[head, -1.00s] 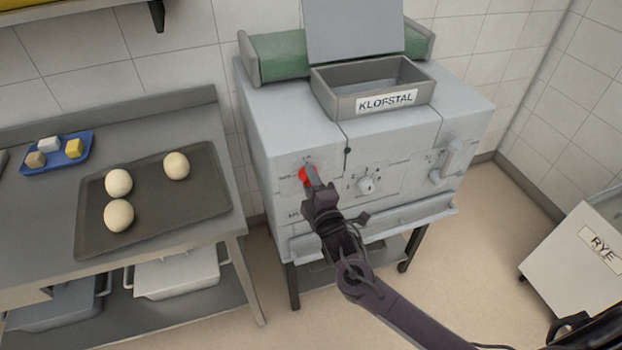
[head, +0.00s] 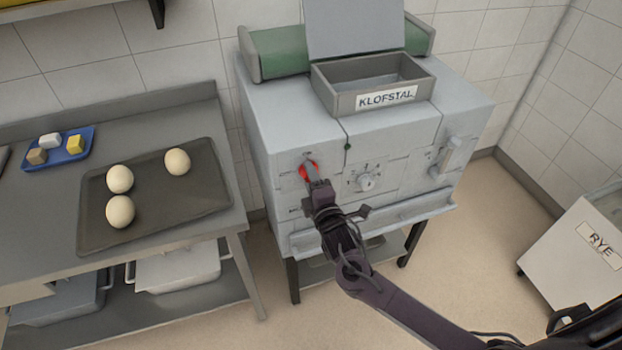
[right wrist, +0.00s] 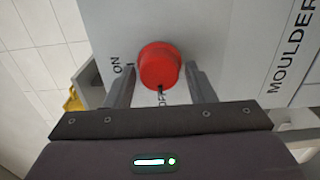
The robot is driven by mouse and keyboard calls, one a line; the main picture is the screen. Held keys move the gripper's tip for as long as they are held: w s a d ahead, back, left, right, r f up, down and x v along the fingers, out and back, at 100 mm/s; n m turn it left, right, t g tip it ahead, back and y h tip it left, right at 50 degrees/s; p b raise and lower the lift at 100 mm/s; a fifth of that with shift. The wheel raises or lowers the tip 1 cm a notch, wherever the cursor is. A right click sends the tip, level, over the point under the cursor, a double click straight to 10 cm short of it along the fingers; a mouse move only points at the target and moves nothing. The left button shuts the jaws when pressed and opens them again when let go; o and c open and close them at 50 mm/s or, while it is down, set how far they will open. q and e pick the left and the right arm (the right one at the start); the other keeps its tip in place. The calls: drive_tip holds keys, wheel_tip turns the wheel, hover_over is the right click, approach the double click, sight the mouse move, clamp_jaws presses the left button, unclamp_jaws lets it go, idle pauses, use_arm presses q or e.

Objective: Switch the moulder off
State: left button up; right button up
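The moulder (head: 290,120) is the pale grey machine against the back wall. Its red knob (head: 308,170) is on the left of the front panel. In the right wrist view the red knob (right wrist: 159,62) sits between the two fingers of my right gripper (right wrist: 160,82), with a narrow gap showing on each side. A dark mark on the knob's lower rim points at the partly hidden OFF label; the ON label is to the left. My right gripper (head: 316,180) also shows in the head view, in front of the knob. My left gripper is not in view.
A pale dial (head: 366,183) and a lever (head: 446,155) are right of the knob. A KLOFSTAL tray (head: 385,97) tops the machine. A table with a dough tray (head: 205,205) stands left, a RYE bin (head: 570,250) right.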

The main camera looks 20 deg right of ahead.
drive_tip(key=shift+o, duration=0.8)
drive_tip(key=s+b, duration=0.1)
drive_tip(key=s, duration=0.7)
drive_tip(key=shift+d+b, duration=0.15)
drive_tip(key=shift+b, duration=0.25)
drive_tip(key=shift+w, duration=0.1)
